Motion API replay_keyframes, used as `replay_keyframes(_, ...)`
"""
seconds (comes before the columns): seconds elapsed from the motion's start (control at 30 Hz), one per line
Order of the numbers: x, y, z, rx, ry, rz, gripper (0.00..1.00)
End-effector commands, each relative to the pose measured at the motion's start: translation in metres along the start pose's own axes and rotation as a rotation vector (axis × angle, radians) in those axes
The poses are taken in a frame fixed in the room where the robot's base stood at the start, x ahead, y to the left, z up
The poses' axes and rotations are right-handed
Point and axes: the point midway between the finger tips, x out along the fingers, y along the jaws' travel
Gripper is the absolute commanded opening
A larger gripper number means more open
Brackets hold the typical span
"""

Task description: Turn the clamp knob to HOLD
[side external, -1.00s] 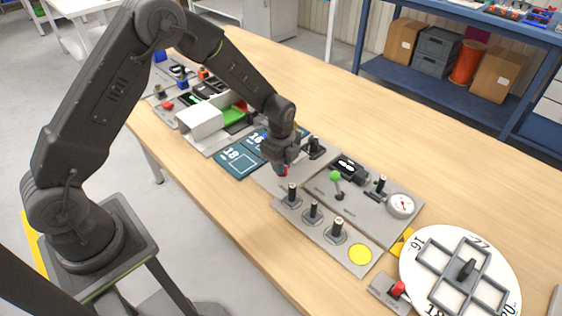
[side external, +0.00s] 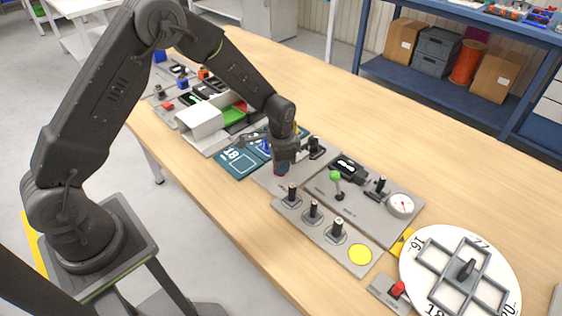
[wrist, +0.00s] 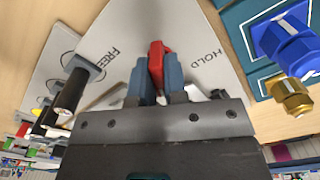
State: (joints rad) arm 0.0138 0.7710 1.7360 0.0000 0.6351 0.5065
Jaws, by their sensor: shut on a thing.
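The clamp knob (wrist: 157,57) is red and sits on a grey plate (wrist: 135,25) between the printed words FREE on the left and HOLD on the right in the wrist view. Its visible end lies between the two words, at neither one. My gripper (wrist: 156,75) is shut on the knob, with one blue fingertip on each side of it. In the side external view my gripper (side external: 281,169) is down at the plate and hides most of the knob. The knob's base is hidden by the fingers.
A blue hex fitting (wrist: 285,40) and a brass one (wrist: 292,97) stand right of the plate in the wrist view. Black posts (side external: 312,211) stand on a neighbouring panel. A green-topped lever (side external: 336,177) and a gauge (side external: 401,205) are further right.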

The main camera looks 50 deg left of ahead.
Motion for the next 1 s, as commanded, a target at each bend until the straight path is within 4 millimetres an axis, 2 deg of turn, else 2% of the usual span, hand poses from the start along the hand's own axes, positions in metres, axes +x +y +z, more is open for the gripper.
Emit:
replay_keyframes(0.17,-0.0006,-0.0005,-0.0004,-0.054,0.001,-0.001,0.00)
replay_keyframes(0.53,-0.0007,-0.0007,-0.0005,-0.507,0.002,-0.001,0.00)
replay_keyframes(0.83,-0.0007,-0.0008,-0.0005,-0.559,0.003,0.000,0.00)
replay_keyframes(0.87,-0.0007,-0.0008,-0.0005,-0.558,0.003,0.000,0.16)
replay_keyframes(1.0,-0.0006,-0.0007,-0.0004,-0.556,0.002,0.000,0.30)
